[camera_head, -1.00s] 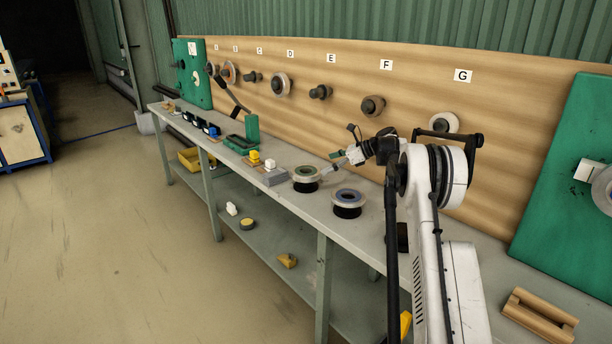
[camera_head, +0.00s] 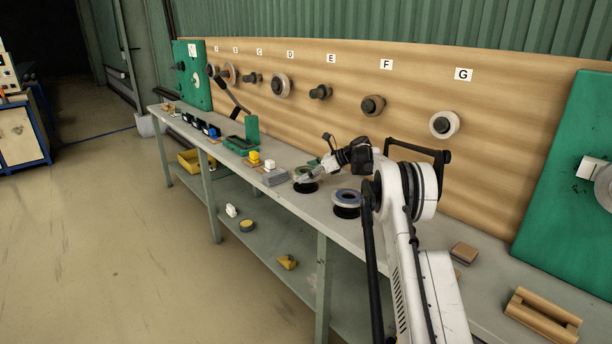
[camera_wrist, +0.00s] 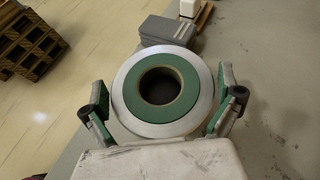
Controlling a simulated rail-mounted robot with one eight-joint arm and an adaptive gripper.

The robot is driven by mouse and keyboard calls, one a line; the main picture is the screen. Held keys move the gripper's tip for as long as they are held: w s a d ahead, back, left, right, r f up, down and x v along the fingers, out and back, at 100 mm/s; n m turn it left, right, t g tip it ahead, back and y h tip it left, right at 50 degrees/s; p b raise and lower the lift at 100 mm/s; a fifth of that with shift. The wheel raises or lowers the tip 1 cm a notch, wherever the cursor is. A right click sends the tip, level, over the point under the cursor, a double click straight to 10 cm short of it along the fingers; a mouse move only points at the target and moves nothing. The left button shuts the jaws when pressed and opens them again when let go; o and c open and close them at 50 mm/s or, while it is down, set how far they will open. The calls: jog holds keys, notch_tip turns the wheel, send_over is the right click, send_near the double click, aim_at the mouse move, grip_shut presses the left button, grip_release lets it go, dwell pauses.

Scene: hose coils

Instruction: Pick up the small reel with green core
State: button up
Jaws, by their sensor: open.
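The small reel with the green core (camera_wrist: 160,115) lies flat on the bench, its pale outer ring and dark centre hole facing up in the wrist view. It also shows in the head view (camera_head: 306,187), partly covered by my gripper. My gripper (camera_wrist: 161,93) is open, with one green-lined finger on the left side of the reel and one on the right. The fingers are around the reel's sides, close to its rim; I cannot tell whether they touch it. In the head view my gripper (camera_head: 307,176) is low over the reel.
A grey block (camera_wrist: 168,30) lies just beyond the green-core reel. Behind is a wooden board (camera_head: 400,85) with lettered pegs, several holding reels. Wooden blocks (camera_head: 541,316) lie at the right.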

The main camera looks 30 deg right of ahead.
jog(key=c, duration=1.3)
